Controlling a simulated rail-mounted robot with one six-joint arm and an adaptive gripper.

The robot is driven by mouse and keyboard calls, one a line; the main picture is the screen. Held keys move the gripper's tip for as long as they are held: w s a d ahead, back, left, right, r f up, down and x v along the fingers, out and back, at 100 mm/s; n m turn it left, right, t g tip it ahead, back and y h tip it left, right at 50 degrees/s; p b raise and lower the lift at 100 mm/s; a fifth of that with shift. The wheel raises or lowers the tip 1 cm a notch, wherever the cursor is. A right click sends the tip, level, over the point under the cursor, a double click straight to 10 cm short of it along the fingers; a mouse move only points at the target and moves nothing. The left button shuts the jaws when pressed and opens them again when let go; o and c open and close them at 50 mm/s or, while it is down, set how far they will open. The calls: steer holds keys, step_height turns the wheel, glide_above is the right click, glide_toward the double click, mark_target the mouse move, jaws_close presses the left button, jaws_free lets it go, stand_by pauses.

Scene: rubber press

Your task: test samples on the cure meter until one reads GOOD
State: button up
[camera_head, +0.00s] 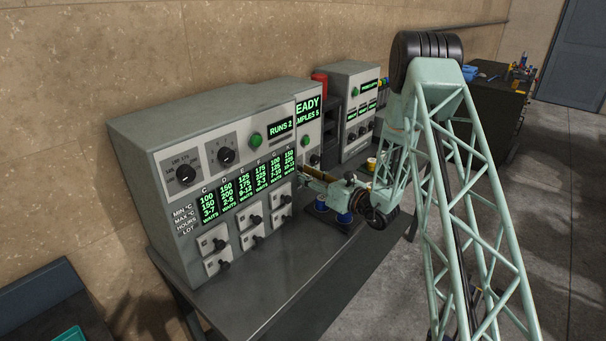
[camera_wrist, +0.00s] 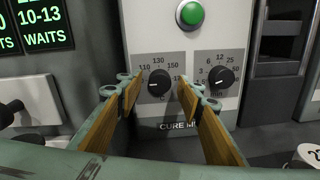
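The cure meter (camera_wrist: 178,75) stands straight ahead in the wrist view, with a green button (camera_wrist: 189,14) above two black dials. My gripper (camera_wrist: 157,87) is open, its wood-faced fingers on either side of the left temperature dial (camera_wrist: 159,84), which is marked 110, 130 and 150. I cannot tell whether they touch it. The right dial (camera_wrist: 221,79), marked 3 to 25, is just right of the fingers. In the head view the cure meter display (camera_head: 307,110) reads "...EADY" and "...MPLES 5", partly cut off. My gripper (camera_head: 312,178) reaches its front there. No sample is clearly visible.
A large grey panel (camera_head: 190,140) with "RUNS 2", a green table of values and several switches stands left of the meter. Another grey machine (camera_head: 352,105) stands behind. A blue-rimmed item (camera_head: 320,203) sits near my wrist. The bench front (camera_head: 270,300) is clear.

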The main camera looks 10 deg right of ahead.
steer(key=shift+w, duration=0.1)
steer(key=shift+c, duration=0.2)
steer(key=c, duration=0.8)
